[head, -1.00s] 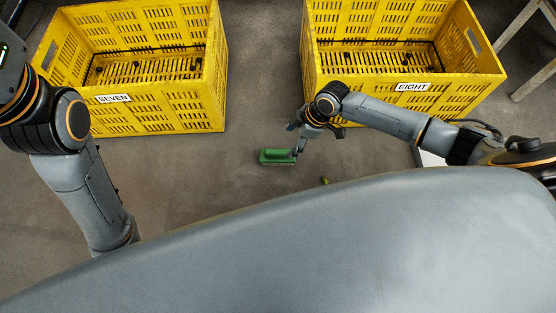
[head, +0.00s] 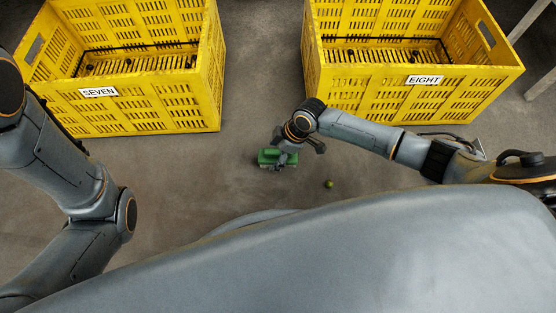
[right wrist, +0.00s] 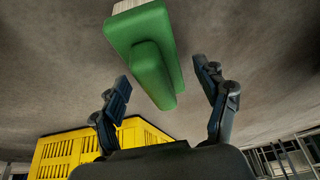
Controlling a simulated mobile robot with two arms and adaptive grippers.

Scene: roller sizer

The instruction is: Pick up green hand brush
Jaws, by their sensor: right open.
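The green hand brush (head: 268,155) lies on the floor between the two yellow crates, partly hidden by my right gripper (head: 283,158). In the right wrist view the green hand brush (right wrist: 138,40) shows its green back and raised grip, with pale bristles at the top edge. My right gripper (right wrist: 165,88) is open, its two fingers standing apart on either side of the grip's near end. Nothing is held in it. My left arm shows at the left of the head view, but its gripper is out of the picture.
A yellow crate labelled SEVEN (head: 160,108) stands at the back left and one labelled EIGHT (head: 400,98) at the back right. A small green round thing (head: 329,184) lies on the floor right of the brush.

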